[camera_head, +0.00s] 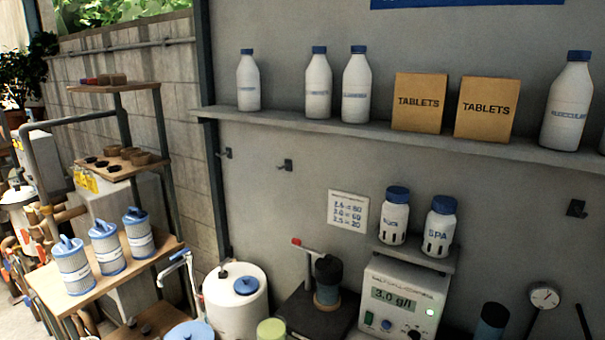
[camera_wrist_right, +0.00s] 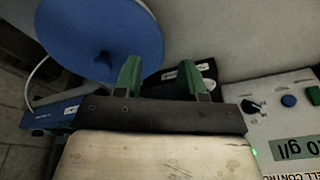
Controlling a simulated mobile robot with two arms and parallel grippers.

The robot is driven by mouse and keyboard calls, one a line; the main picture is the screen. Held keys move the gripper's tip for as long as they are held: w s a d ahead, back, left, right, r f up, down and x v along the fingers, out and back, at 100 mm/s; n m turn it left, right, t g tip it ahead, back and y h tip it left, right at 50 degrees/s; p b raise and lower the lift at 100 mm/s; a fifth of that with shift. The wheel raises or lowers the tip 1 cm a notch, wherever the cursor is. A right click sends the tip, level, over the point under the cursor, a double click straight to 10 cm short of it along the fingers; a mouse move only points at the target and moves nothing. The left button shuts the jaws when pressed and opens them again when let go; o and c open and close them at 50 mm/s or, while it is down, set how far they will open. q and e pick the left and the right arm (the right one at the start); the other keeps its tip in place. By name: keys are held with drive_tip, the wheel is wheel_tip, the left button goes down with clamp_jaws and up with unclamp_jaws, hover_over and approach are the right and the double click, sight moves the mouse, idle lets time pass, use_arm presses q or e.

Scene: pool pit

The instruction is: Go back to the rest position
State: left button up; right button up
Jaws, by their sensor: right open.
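My right gripper (camera_wrist_right: 158,74) shows in the right wrist view. Its two green fingers stand apart, with no object held between them. Behind the fingers lie a dark object with a white label and a pale surface. A large blue disc (camera_wrist_right: 95,35) is at the upper left, close to the left finger. My left gripper is not in view, and neither gripper shows in the head view.
A control box (camera_head: 400,298) reading 3.0 g/l stands below the wall shelf (camera_head: 400,133) of bottles and TABLETS boxes. A white tank (camera_head: 236,305) stands left of it. Blue-topped filter cartridges (camera_head: 110,250) stand on a wooden shelf at left.

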drive_tip(key=s+a+r+n+t+y, duration=0.1)
drive_tip(key=s+a+r+n, duration=0.3)
drive_tip(key=s, duration=0.3)
drive_tip(key=s+a+r+n, duration=0.2)
drive_tip(key=s+a+n, duration=0.1)
drive_tip(key=s+n, duration=0.3)
drive_tip(key=s+a+r+n+t+y, duration=0.15)
drive_tip(key=s+a+n, duration=0.25)
drive_tip(key=s, duration=0.4)
wheel_tip(320, 180, down, 30)
drive_tip(key=g+b, duration=0.2)
drive_tip(key=b, duration=0.5)
drive_tip(key=s+d+f+b, duration=0.1)
drive_tip(key=s+f+b, duration=0.1)
drive_tip(key=s+f, duration=0.3)
drive_tip(key=s+d+f+g+b, duration=0.1)
drive_tip(key=s+f, duration=0.5)
drive_tip(key=f, duration=0.6)
drive_tip(key=s+d+f+b, duration=0.1)
drive_tip(key=s+f+b, duration=0.3)
drive_tip(key=f, duration=0.4)
drive_tip(key=shift+s+d+f+h, duration=0.2)
drive_tip(key=shift+s+h, duration=0.15)
drive_tip(key=shift+s, duration=0.35)
